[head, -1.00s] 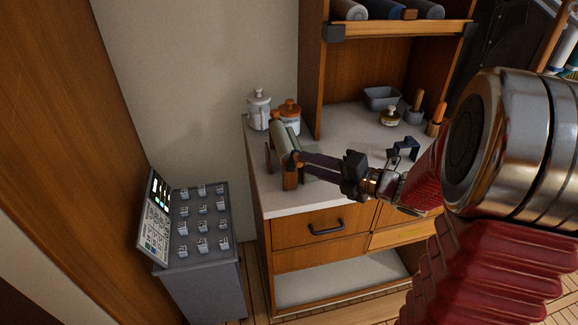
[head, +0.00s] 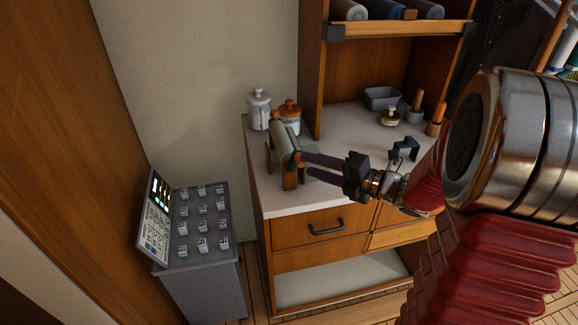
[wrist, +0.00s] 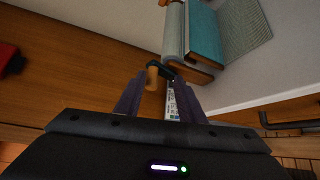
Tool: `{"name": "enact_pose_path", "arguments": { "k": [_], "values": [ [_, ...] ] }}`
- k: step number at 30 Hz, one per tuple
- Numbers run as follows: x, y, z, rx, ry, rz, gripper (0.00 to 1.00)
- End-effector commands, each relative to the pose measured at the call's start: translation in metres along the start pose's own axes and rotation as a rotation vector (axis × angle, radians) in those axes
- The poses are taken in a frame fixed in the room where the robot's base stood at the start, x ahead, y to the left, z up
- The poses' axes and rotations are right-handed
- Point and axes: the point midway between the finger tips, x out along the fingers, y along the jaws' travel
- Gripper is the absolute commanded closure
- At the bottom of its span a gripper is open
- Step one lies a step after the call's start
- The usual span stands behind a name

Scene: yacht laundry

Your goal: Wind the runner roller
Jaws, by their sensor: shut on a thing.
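The runner roller (head: 283,140) stands near the counter's left front, a grey-green roll on a wooden stand (head: 289,178). In the wrist view the roll (wrist: 174,32) lies beside a teal panel (wrist: 204,36) and flat grey-green cloth (wrist: 245,28). A dark crank arm with a wooden handle (wrist: 153,77) sticks out at the roller's near end. My gripper (head: 306,163) reaches in from the right and is shut on the crank handle, which shows between its fingers (wrist: 156,88) in the wrist view. The fingers partly hide the crank in the head view.
A white jar (head: 259,112) and an orange-and-white jar (head: 290,115) stand behind the roller. A black bracket (head: 405,149), grey bin (head: 382,98) and small jar (head: 390,117) are further right. A grey cabinet (head: 205,270) with a control panel stands left. Drawers (head: 320,228) lie below the counter.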

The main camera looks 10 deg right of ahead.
Motion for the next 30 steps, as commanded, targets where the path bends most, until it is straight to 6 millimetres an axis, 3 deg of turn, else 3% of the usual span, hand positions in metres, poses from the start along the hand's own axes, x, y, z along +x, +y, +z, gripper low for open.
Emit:
{"name": "enact_pose_path", "arguments": {
  "k": [7,30],
  "values": [
    [-0.004,-0.003,-0.002,0.003,0.002,-0.006,0.71],
    [-0.047,0.000,0.001,0.000,-0.002,-0.001,0.71]
  ]
}}
